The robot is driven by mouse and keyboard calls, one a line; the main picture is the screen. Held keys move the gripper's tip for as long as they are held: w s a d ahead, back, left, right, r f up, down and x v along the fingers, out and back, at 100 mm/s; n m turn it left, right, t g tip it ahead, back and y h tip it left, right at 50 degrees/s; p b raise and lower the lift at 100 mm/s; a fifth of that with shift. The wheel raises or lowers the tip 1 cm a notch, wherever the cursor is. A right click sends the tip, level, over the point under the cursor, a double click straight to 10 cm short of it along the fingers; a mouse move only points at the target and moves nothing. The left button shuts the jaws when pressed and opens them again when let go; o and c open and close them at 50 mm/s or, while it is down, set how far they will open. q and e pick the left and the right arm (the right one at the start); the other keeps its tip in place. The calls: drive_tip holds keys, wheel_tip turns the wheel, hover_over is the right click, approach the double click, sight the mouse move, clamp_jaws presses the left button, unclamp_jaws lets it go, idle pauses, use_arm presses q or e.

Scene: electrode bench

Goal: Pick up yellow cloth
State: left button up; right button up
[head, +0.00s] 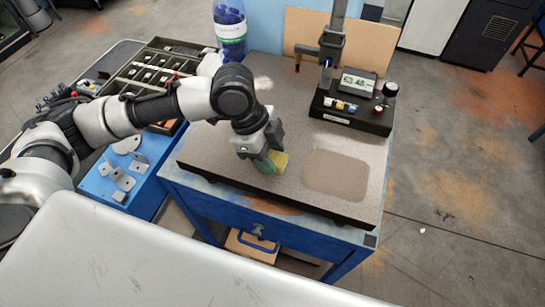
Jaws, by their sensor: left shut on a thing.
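My left gripper (265,157) is over the front middle of the granite slab and points down. It is shut on the yellow cloth (280,161), a small crumpled piece that shows yellow at its right side and green at its lower left. The gripper fingers hide part of the cloth. The cloth is at or just above the slab surface; I cannot tell whether it touches. My right gripper is not in view.
The granite slab (215,140) lies on a blue bench with a lighter patch (336,174) at right. A gauge stand with a display (358,82) stands at back right. A blue bottle (230,30) stands behind. A parts tray (155,62) and blue board with metal plates (118,178) are at left.

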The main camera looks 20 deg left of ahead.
sight(277, 160)
use_arm(q)
drive_tip(key=shift+r, duration=0.15)
drive_tip(key=shift+c, duration=0.3)
drive_tip(key=shift+r, duration=0.25)
wheel_tip(277, 160, up, 4)
drive_tip(key=shift+s+a+f+b, duration=0.15)
drive_tip(key=shift+f+b, duration=0.05)
drive_tip(key=shift+b, duration=0.5)
drive_tip(key=s+a+r+b, duration=0.1)
drive_tip(key=s+a+r, duration=0.5)
drive_tip(key=s, duration=0.3)
drive_tip(key=shift+s+r+b, duration=0.3)
drive_tip(key=shift+r, duration=0.05)
